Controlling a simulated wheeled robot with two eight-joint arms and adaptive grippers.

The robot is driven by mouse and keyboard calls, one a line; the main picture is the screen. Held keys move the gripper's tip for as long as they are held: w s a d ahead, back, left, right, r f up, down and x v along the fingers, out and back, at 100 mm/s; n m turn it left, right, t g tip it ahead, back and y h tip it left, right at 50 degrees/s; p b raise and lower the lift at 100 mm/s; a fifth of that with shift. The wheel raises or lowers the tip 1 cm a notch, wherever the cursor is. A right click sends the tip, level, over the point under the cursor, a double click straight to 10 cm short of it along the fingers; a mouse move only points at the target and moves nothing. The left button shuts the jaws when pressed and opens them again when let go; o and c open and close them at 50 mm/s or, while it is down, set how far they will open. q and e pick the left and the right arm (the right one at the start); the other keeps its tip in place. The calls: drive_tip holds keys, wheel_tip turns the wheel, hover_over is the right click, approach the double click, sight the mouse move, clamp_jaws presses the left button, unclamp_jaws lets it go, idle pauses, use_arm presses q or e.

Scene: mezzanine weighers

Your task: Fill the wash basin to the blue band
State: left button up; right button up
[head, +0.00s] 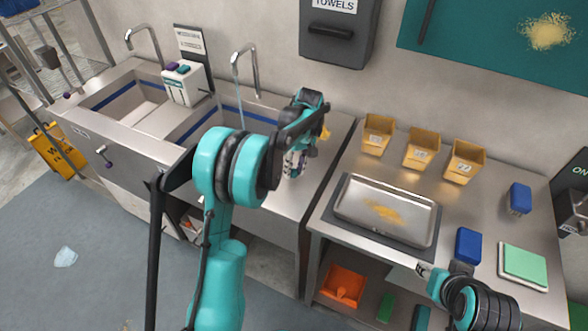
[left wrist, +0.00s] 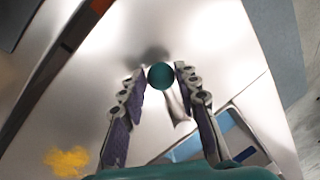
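The wash station has two steel basins with blue bands inside, a left one (head: 128,108) and a right one (head: 185,133). A thin pale line, apparently water, falls from the right tap (head: 252,62) into the right basin, which is largely hidden by my left arm; its water level does not show. My left gripper (head: 293,165) points down at the deck right of that basin. In the left wrist view, its fingertips (left wrist: 161,74) close around a round teal knob (left wrist: 161,76) on a steel stem. My right gripper (head: 427,270) is low over the right bench's front edge, its fingers unclear.
A grey tray (head: 347,205) with yellow powder, yellow bins (head: 421,148), blue blocks (head: 468,245) and a green-topped pad (head: 525,263) occupy the right bench. A dispenser (head: 186,84) stands behind the basins. A yellow floor sign (head: 55,150) stands at left.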

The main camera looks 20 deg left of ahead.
use_arm(q)
drive_tip(key=shift+o, duration=0.9)
wheel_tip(320, 180, up, 12)
drive_tip(key=w+d, duration=0.1)
drive_tip(key=w, duration=0.1)
drive_tip(key=shift+d, duration=0.15)
drive_tip(key=shift+f, duration=0.15)
idle(5.7)
